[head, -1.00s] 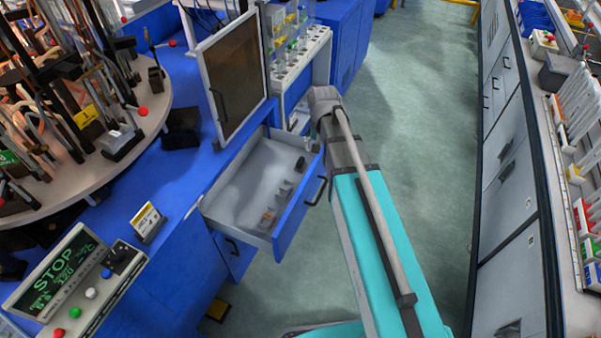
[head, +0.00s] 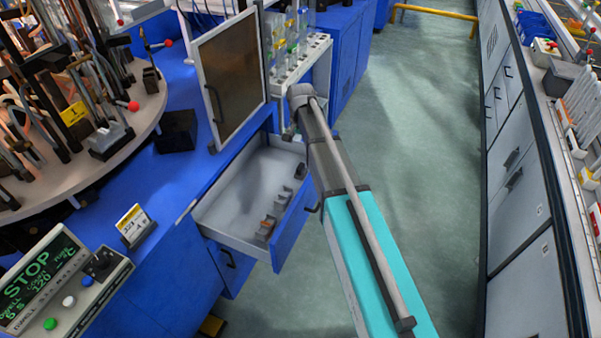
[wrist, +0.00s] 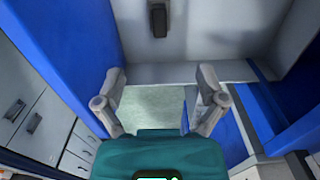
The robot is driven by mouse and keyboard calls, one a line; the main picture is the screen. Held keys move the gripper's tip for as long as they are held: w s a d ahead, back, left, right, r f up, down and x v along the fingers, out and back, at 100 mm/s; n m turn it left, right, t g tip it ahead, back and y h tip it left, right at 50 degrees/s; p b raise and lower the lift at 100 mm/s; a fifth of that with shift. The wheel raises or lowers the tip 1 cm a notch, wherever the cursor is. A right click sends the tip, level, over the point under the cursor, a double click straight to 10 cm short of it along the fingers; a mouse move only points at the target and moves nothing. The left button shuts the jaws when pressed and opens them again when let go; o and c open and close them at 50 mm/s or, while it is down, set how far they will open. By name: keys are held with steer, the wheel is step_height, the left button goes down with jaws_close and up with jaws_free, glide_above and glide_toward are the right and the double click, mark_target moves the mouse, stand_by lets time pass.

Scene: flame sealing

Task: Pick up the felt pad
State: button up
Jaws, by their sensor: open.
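My gripper (wrist: 162,78) is open and empty in the wrist view, its two fingers apart. In the head view it is mostly hidden behind my arm, near the back right of the open drawer. A small dark block (wrist: 158,20) lies on a grey surface beyond the fingertips, at the top of the wrist view. I cannot tell whether it is the felt pad. In the head view, the pulled-out drawer (head: 235,190) holds a row of small pieces along its front side, including an orange-brown one (head: 267,223) and a dark one (head: 300,171). No piece is clearly the felt pad.
A framed dark panel (head: 229,75) stands upright behind the drawer. A rack of vials (head: 290,60) is on the bench beyond. A control box reading STOP (head: 70,283) and a round table (head: 110,140) are at left. The floor (head: 420,150) at right is clear.

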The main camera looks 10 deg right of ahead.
mark_target(301, 166)
steer(key=shift+f+b, duration=4.2)
steer(key=shift+f, duration=0.1)
steer(key=shift+f, duration=0.1)
step_height(301, 166, down, 5)
steer(key=b, duration=0.5)
jaws_close()
steer(key=shift+r, duration=0.2)
step_height(301, 166, up, 10)
steer(key=p, duration=0.9)
steer(key=shift+f+p, duration=0.15)
steer(key=shift+p, duration=0.25)
